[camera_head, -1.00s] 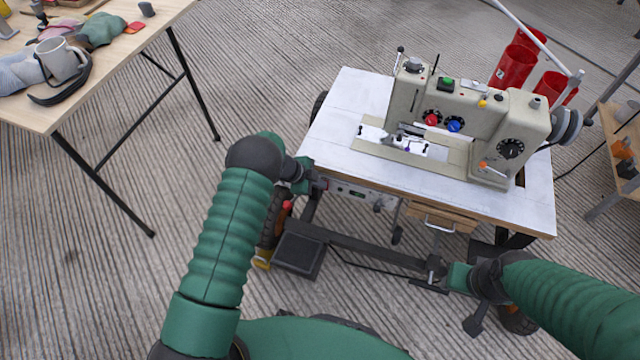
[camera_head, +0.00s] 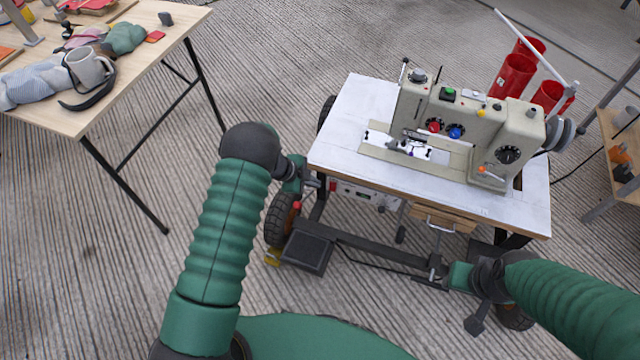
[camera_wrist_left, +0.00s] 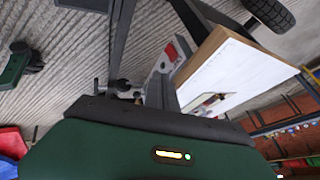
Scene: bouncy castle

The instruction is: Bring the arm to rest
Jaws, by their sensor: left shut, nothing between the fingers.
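My left arm (camera_head: 226,235) comes up from the bottom left in the head view and bends at a dark joint. My left gripper (camera_head: 314,183) is small there, at the front left corner of the sewing table (camera_head: 350,105). I cannot tell whether it touches the table. In the left wrist view the gripper (camera_wrist_left: 124,90) is shut and empty, partly hidden by the green wrist housing. My right arm (camera_head: 565,300) comes in from the right. Its gripper (camera_head: 437,274) is small and dark in front of the table's frame, and its jaws are unclear.
A beige sewing machine (camera_head: 465,130) stands on the wheeled table, with red thread cones (camera_head: 517,75) behind it. A wooden table (camera_head: 120,75) with a mug (camera_head: 90,66) and cloths is at the left. A shelf (camera_head: 610,150) is at the right. Ribbed floor between the tables is clear.

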